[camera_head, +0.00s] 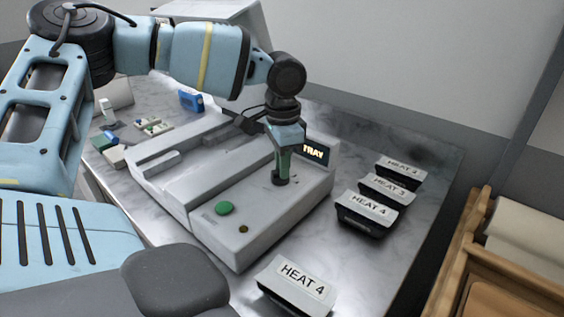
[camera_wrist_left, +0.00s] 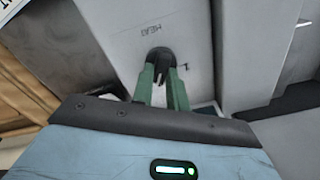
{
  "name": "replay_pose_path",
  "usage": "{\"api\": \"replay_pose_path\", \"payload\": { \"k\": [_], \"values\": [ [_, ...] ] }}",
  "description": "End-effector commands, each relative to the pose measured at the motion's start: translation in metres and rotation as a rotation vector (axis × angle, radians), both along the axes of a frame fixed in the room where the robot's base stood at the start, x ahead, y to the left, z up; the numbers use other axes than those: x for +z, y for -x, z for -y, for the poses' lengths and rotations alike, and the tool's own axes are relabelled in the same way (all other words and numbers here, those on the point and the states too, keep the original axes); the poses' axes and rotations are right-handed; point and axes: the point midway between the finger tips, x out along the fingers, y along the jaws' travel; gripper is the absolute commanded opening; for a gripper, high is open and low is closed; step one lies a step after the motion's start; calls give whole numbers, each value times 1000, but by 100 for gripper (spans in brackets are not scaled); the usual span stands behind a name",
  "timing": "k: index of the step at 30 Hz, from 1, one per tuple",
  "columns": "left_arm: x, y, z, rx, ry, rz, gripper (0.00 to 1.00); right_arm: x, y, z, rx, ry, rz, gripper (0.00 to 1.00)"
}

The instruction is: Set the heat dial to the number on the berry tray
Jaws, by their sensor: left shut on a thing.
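My left gripper (camera_head: 281,172) points down at the grey machine (camera_head: 200,165), its green fingers shut on the black heat dial (camera_head: 280,181). The left wrist view shows the dial (camera_wrist_left: 160,60) between the fingertips (camera_wrist_left: 161,74), under a "HEAT" label; a small mark beside it is hard to read. One tray labelled "HEAT 4" (camera_head: 295,283) stands at the front. Behind it stand another "HEAT 4" tray (camera_head: 367,212), a "HEAT 3" tray (camera_head: 387,187) and a tray with a less clear number (camera_head: 402,168). Their contents are hidden, so I cannot tell which holds berries. My right gripper is not in view.
Small boxes and blocks lie at the table's left, with a blue item (camera_head: 190,99) behind. A wooden rack (camera_head: 466,250) stands at the right. The marble tabletop (camera_head: 425,205) is bare around the trays.

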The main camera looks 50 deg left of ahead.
Motion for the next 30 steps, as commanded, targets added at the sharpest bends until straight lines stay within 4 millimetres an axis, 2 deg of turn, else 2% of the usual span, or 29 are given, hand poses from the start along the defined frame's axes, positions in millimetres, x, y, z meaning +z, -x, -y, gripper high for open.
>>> {"api": "replay_pose_path", "payload": {
  "k": [6, 15, 30],
  "values": [
    [1, 0, 1, -198, 0, 1, 0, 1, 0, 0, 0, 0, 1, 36],
    [1, 1, 2, -406, 0, 1, 0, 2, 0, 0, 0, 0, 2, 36],
    [1, 2, 2, -531, 0, 1, 0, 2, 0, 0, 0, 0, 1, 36]
  ]
}}
